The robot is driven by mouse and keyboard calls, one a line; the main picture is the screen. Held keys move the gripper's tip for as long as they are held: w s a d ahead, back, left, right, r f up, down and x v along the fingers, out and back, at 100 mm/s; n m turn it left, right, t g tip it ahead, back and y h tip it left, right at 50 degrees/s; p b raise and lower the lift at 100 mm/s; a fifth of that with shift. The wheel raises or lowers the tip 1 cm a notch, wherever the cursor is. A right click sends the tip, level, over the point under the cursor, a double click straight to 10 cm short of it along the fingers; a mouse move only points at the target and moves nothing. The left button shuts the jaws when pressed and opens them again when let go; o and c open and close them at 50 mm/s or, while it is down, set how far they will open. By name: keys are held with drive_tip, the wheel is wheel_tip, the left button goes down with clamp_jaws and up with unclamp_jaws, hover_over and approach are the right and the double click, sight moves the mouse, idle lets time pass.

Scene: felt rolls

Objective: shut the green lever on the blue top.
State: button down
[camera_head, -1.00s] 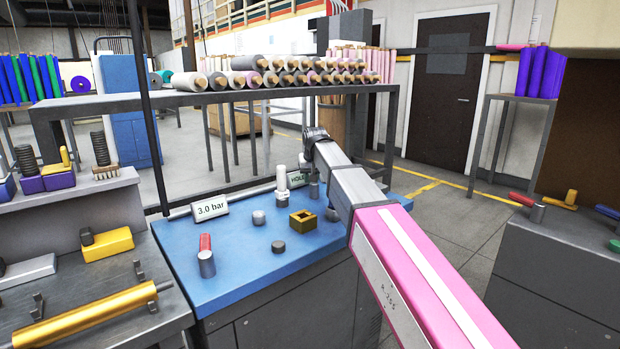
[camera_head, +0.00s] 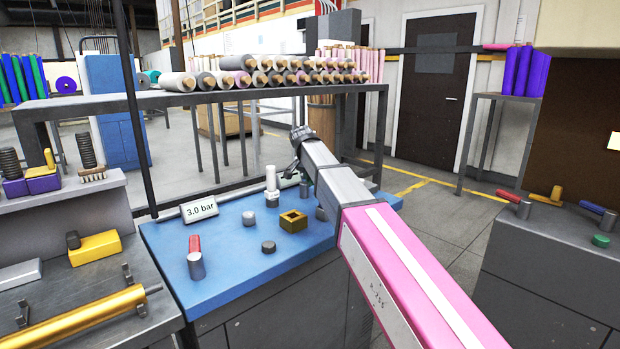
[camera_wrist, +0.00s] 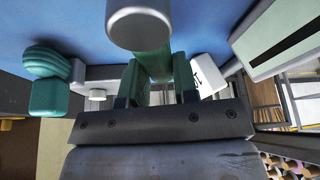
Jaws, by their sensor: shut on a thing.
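The green lever (camera_wrist: 152,65) shows in the wrist view between the two fingers of my gripper (camera_wrist: 157,82), which is shut on it. A pale grey round post (camera_wrist: 138,22) stands at the lever's far end, over the blue top (camera_wrist: 195,20). In the head view the blue top (camera_head: 225,275) lies left of my arm. My gripper's fingers are too small and shadowed there to make out, and the lever cannot be told clearly. How far the lever has turned cannot be told.
The blue top also bears a red lever (camera_head: 195,243) on a grey post, a white column (camera_head: 271,180), a brass square block (camera_head: 293,222), grey knobs and a "3.0 bar" sign (camera_head: 200,208). Teal pieces (camera_wrist: 50,95) sit left of my gripper in the wrist view.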

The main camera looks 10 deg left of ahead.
sight(307, 182)
drive_tip(key=shift+s+d+m+g+h, duration=0.3)
drive_tip(key=shift+d+m, duration=0.1)
drive_tip(key=shift+m, duration=0.6)
drive_tip(key=c, duration=0.9)
unclamp_jaws()
drive_tip(key=shift+r, duration=0.1)
drive_tip(key=v, duration=1)
drive_tip(key=shift+s+a+r, duration=0.1)
drive_tip(key=shift+s+r, duration=0.1)
drive_tip(key=shift+r, duration=0.05)
drive_tip(key=shift+s, duration=0.1)
